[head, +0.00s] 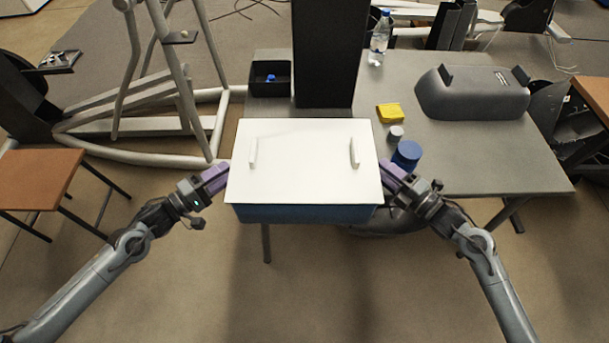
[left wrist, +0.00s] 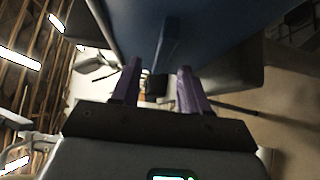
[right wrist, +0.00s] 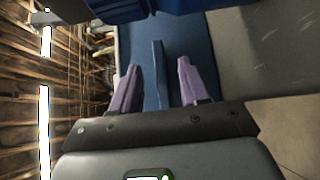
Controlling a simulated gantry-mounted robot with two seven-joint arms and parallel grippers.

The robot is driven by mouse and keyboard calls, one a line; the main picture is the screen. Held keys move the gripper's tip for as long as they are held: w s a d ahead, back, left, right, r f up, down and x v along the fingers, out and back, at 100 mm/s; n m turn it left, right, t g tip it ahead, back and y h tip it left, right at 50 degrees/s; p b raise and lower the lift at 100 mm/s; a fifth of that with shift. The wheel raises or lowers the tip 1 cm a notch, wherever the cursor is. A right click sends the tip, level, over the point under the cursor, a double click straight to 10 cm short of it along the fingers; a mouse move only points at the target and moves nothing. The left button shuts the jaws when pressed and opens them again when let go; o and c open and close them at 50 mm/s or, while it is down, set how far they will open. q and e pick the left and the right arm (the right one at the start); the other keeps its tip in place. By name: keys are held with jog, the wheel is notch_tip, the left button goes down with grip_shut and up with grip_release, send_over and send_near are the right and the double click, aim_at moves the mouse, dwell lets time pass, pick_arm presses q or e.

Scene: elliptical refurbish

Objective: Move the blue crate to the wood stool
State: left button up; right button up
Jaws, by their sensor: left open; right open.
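The blue crate (head: 305,214) has a white lid (head: 300,185) with two white handles. It is at the left front of the grey table, its blue front face just showing below the lid. My left gripper (head: 222,175) is at its left side, open. In the left wrist view a blue ridge on the crate (left wrist: 167,45) points between the fingers. My right gripper (head: 388,170) is at the right side, open. In the right wrist view a similar blue ridge (right wrist: 158,75) lies between the fingers. A wood stool (head: 38,175) stands at the left; its legs are thin and dark.
The grey table (head: 470,170) also holds a blue cylinder (head: 407,154), a small grey cylinder (head: 395,133), a yellow block (head: 390,112), a bottle (head: 380,40), a black bin (head: 270,90) and a grey housing (head: 472,95). An elliptical frame (head: 130,155) stands behind the stool. Another wooden top (head: 597,92) is far right.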

pick_arm(q)
jog(key=shift+x, duration=0.8)
pick_arm(e)
jog(key=shift+x, duration=0.8)
jog(key=shift+s, duration=0.1)
pick_arm(q)
grip_shut()
pick_arm(e)
grip_shut()
pick_arm(q)
jog(key=shift+s+r, duration=0.1)
jog(key=shift+r, duration=0.15)
pick_arm(e)
jog(key=shift+r, duration=0.25)
